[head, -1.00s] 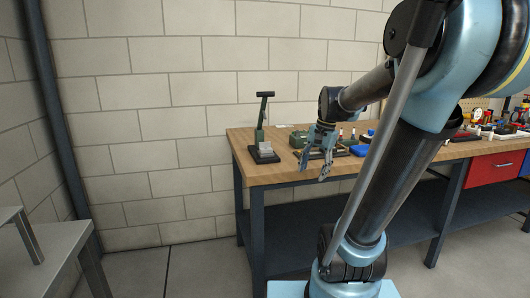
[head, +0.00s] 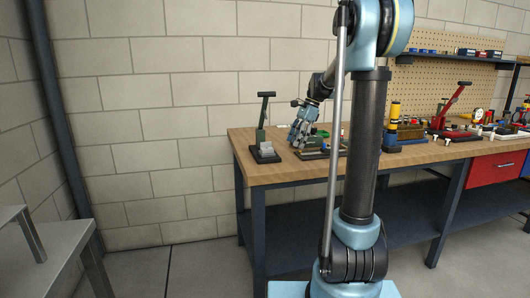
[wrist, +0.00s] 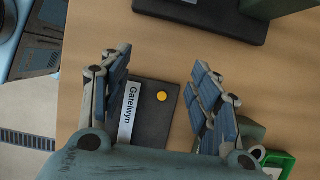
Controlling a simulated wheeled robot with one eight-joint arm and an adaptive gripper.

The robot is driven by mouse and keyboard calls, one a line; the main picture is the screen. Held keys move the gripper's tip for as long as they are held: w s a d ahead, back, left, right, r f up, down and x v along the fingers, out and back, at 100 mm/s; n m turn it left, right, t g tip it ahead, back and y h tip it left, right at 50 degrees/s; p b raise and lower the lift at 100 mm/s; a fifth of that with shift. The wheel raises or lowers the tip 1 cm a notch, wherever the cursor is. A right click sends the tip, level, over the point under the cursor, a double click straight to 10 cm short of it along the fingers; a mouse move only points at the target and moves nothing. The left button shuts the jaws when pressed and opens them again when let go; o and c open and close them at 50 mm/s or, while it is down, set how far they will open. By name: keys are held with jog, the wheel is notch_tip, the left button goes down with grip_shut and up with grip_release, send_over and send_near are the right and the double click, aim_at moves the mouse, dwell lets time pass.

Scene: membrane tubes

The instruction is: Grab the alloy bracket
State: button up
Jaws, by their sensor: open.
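I cannot pick out the alloy bracket for certain. A light grey block (head: 267,147), possibly the bracket, sits on the dark base of a green hand press (head: 263,128) at the table's left end. My gripper (head: 299,140) is right of the press, over the wooden table. In the wrist view my gripper (wrist: 158,68) is open, its two fingers spread and nothing held between them. Between and below the fingers lies a dark plate (wrist: 153,125) with a white "Gatelwyn" label (wrist: 130,112) and a yellow button (wrist: 162,96).
The wooden table (head: 275,175) has bare top along its front edge. In the wrist view a dark base (wrist: 200,14) lies beyond the fingertips and a green-rimmed tray (wrist: 281,160) at lower right. A yellow-and-blue device (head: 393,125) and a red press (head: 452,108) stand farther right.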

aim_at(266, 148)
jog(key=s+a, duration=0.1)
jog(key=a, duration=0.2)
jog(key=s+a, duration=0.1)
jog(key=a, duration=0.3)
jog(key=s+a, duration=0.1)
jog(key=a, duration=0.3)
jog(key=shift+s+a, duration=0.2)
jog(key=shift+a, duration=0.05)
jog(key=shift+a+f, duration=0.15)
jog(key=shift+f, duration=0.4)
jog(key=c, duration=1.2)
jog(key=shift+r, duration=0.1)
jog(key=shift+c, duration=0.2)
